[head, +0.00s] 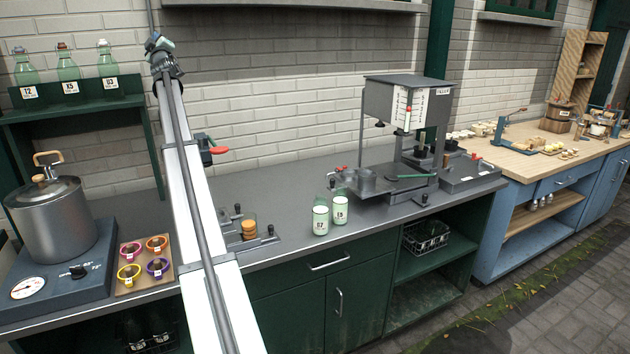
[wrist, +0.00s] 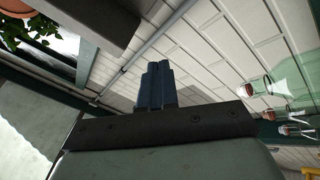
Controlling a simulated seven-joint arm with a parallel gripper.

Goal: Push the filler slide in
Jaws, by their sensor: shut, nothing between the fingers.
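The filler (head: 408,100) is a grey machine with a tank on posts, standing on the counter right of centre in the head view. A flat tray-like part with a green plate (head: 410,177) sits low at its front; I cannot tell for sure whether this is the slide, or how far in it is. My gripper (head: 157,42) is at the upper left, high in front of the brick wall and far from the filler. Its dark fingers show shut and empty in the wrist view (wrist: 160,82). The filler is not in the wrist view.
Two labelled bottles (head: 320,217) stand on the counter left of the filler. A red-handled fitting (head: 213,150) is at the wall. Shelf bottles (head: 67,68), a lidded pot (head: 48,215) and coloured cups (head: 130,272) are at the left. Counter between wall and bottles is largely clear.

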